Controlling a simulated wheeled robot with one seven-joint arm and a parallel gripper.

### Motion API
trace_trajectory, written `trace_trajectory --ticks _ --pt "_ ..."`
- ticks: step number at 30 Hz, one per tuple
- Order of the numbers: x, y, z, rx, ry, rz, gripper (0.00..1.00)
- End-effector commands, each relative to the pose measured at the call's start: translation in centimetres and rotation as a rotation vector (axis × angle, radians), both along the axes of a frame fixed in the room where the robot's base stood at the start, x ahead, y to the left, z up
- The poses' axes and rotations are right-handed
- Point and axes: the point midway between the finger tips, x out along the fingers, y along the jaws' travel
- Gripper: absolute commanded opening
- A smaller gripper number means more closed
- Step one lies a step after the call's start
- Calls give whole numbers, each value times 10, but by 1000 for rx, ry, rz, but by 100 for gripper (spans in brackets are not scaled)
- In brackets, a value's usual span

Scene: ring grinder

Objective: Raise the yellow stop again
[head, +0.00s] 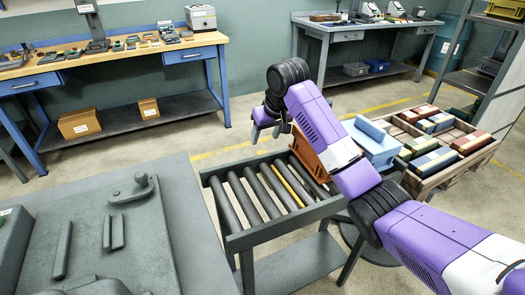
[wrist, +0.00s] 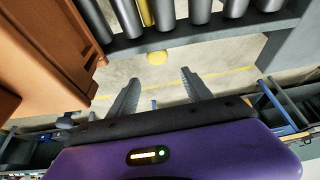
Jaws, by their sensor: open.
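The yellow stop (head: 291,184) shows in the head view as a thin yellow bar lying between the grey rollers. In the wrist view a piece of the yellow bar (wrist: 146,12) shows between rollers at the top edge. A round yellow knob (wrist: 157,57) sits just outside the conveyor's side rail, in line with the bar. My gripper (wrist: 158,82) is open and empty, its two fingers pointing towards the knob with a gap before it.
The roller conveyor (head: 285,238) has dark side rails. An orange-brown box (wrist: 45,55) stands close left of my fingers in the wrist view. A light blue block (head: 375,145) and a wooden crate (head: 440,178) of coloured boxes are at right. A grey machine table (head: 190,240) is at left.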

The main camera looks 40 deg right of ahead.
Motion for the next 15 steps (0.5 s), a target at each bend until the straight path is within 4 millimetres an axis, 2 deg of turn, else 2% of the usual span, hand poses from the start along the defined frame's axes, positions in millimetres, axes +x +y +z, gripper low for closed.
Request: trace_trajectory --ticks 5,15 --pt "-11 2 -9 12 54 -9 58" --pt "6 -3 -54 13 54 -12 58"
